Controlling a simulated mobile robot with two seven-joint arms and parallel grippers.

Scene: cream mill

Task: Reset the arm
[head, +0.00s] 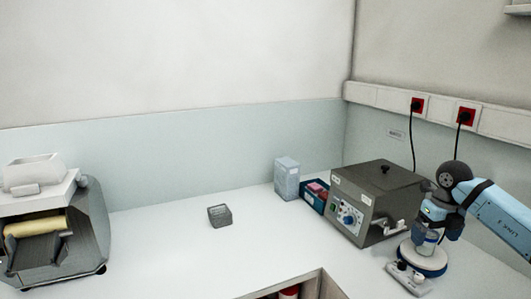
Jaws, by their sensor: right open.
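My right arm comes in from the right edge, and its gripper (430,228) points down over a round white and blue device (421,262) on the counter. The gripper is open. A small clear container with blue on it (428,243) stands on the round device, right below or between the fingers. Whether the fingers touch it is too small to tell. My left arm and gripper are not in view.
A grey box machine with a lid and dial (373,205) stands close left of my right gripper. A roller machine (92,225) is far left.

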